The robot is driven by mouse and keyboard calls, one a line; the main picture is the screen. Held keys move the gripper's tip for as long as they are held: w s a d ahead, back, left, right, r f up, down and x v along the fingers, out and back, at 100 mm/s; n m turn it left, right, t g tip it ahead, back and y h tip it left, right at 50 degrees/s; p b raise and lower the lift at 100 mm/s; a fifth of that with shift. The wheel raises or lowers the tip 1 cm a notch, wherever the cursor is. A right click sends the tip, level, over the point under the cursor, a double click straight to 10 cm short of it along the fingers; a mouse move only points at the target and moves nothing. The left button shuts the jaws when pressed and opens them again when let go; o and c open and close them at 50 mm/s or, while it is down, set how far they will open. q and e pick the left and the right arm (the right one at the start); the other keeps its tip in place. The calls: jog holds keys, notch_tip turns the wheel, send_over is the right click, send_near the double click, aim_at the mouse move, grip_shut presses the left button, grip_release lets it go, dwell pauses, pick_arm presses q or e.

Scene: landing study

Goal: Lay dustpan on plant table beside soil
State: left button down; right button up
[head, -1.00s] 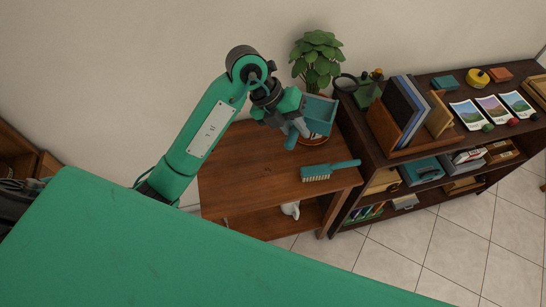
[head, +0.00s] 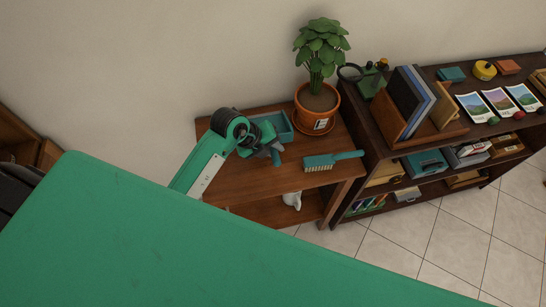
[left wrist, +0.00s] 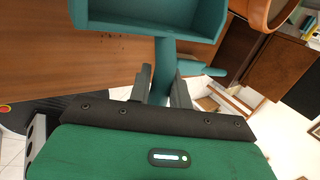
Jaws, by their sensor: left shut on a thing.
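The teal dustpan (head: 269,127) is low over the back of the wooden plant table (head: 240,190), left of the potted plant; I cannot tell whether it touches the top. My left gripper (head: 274,152) is shut on its handle. In the left wrist view the handle (left wrist: 164,68) stands between the fingers (left wrist: 160,88), and the dustpan's tray (left wrist: 150,22) fills the top. Dark soil (head: 318,97) shows in the orange pot (head: 314,118) to the right of the dustpan. My right gripper is out of view.
A teal brush (head: 334,161) lies on the table's right front. A white object (head: 292,200) is on the lower shelf. A dark bookcase (head: 375,140) with books and cards stands close on the right. The wall is behind.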

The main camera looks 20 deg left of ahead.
pick_arm(q)
jog(key=shift+f, duration=3.05)
jog(key=c, duration=1.3)
grip_release()
